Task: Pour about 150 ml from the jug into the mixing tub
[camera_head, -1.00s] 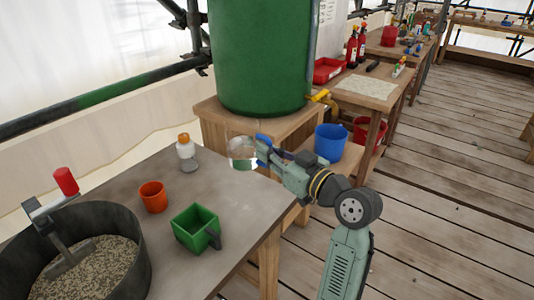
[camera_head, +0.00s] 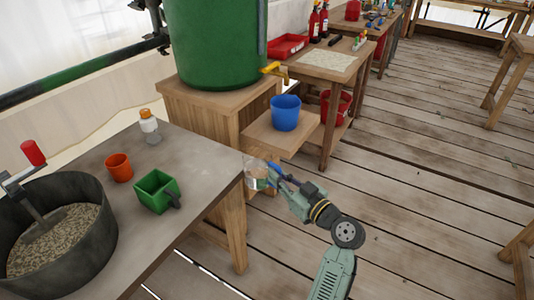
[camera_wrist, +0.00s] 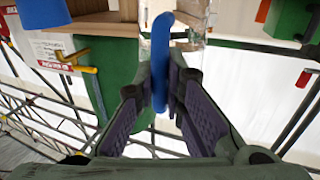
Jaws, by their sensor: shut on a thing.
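The jug (camera_head: 256,173) is clear with a blue handle, and it hangs in the air just off the right edge of the bench. My gripper (camera_head: 277,175) is shut on its handle. In the wrist view the blue handle (camera_wrist: 161,60) stands between the fingers of my gripper (camera_wrist: 160,95), with the clear jug wall (camera_wrist: 188,65) behind it. How much liquid the jug holds I cannot tell. The mixing tub (camera_head: 101,235), dark and round, stands at the bench's left end with grainy grey mix (camera_head: 60,240) and a red-handled tool (camera_head: 38,175) in it.
On the bench (camera_head: 185,150) are a green square container (camera_head: 156,192), an orange cup (camera_head: 119,167) and a white bottle with an orange cap (camera_head: 150,127). A green barrel (camera_head: 215,45) with a yellow tap (camera_head: 273,68) stands behind. A blue bucket (camera_head: 285,113) sits on a low shelf.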

